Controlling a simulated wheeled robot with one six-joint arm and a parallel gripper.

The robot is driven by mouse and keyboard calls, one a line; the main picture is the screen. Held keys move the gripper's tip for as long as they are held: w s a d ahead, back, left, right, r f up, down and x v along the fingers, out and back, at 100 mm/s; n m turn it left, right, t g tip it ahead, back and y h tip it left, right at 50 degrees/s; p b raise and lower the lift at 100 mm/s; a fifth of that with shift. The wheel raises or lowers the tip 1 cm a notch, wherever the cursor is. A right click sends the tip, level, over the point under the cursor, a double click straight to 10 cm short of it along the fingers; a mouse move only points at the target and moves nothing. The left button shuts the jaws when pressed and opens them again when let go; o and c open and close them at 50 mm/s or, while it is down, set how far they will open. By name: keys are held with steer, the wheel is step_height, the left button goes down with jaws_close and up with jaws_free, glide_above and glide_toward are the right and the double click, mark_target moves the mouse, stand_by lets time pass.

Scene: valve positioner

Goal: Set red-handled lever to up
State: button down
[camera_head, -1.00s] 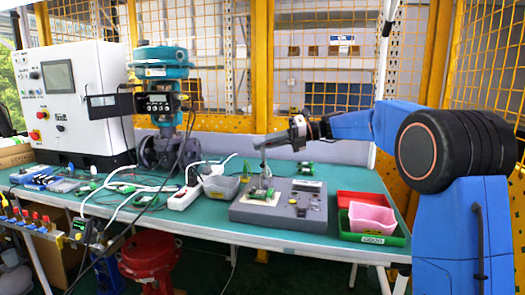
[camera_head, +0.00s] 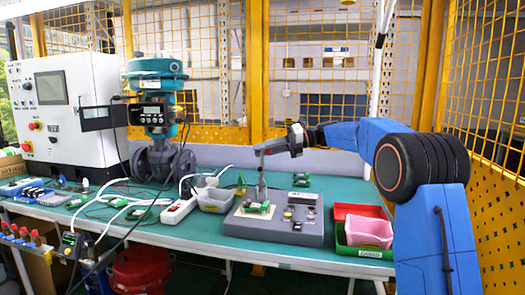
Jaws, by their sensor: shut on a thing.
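My gripper (camera_head: 261,194) reaches in from the right and points down at the left half of a grey board (camera_head: 312,236) on the table. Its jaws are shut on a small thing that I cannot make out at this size. Beside the fingertips, a green part (camera_head: 258,207) lies on a pale patch of the board. No red handle shows at the fingertips. Several red-handled valves (camera_head: 28,222) stand in a row at the table's front left edge, far from my gripper. Which way their handles point is too small to tell.
Red and green trays with a pink bin (camera_head: 368,232) stand right of the board. A grey bin (camera_head: 215,198) and white power strip (camera_head: 180,210) are on its left. Behind stand a teal valve positioner (camera_head: 157,110) and a white control cabinet (camera_head: 65,110). Cables cross the left table.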

steer(key=shift+w+d+f, duration=0.15)
steer(key=shift+f, duration=0.55)
steer(key=c, duration=1.8)
jaws_free()
steer(key=shift+w+f, duration=0.1)
steer(key=shift+r, duration=0.2)
steer(key=v, duration=1.7)
steer(key=shift+r, duration=0.2)
